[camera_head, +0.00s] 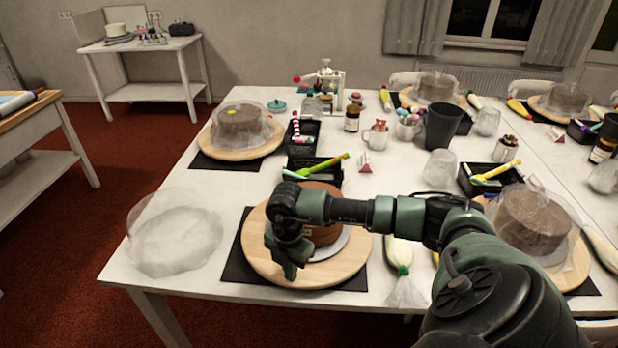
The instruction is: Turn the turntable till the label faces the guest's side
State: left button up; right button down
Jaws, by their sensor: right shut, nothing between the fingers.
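A round wooden turntable (335,272) stands on a black mat (237,272) near the front of the white table. A brown cake (325,235) on a pale board (338,244) sits on it. My right arm comes in from the right and crosses in front of the cake, hiding part of it. My right gripper (290,270) points down over the front left part of the turntable. It is shut and empty; I cannot tell whether it touches the wood. I see no label on the visible part of the cake. My left gripper is not in view.
A clear dome (172,240) lies left of the turntable. A black tray (312,179) with a green tool stands close behind. Covered cakes stand back left (238,125) and right (535,222). Piping bags (399,253) lie right of the mat.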

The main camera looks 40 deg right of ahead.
aim_at(317, 279)
jog(key=s+d+p, duration=0.1)
jog(key=s+d, duration=0.3)
jog(key=s, duration=0.1)
jog(key=shift+d, duration=0.35)
jog(key=shift+r, duration=0.1)
notch_tip(317, 279, up, 2)
jog(key=shift+w+a+r+p, duration=0.1)
jog(key=shift+r+p, duration=0.1)
jog(key=shift+p, duration=0.75)
jog(key=shift+r, duration=0.15)
notch_tip(317, 279, up, 6)
jog(key=p, duration=0.4)
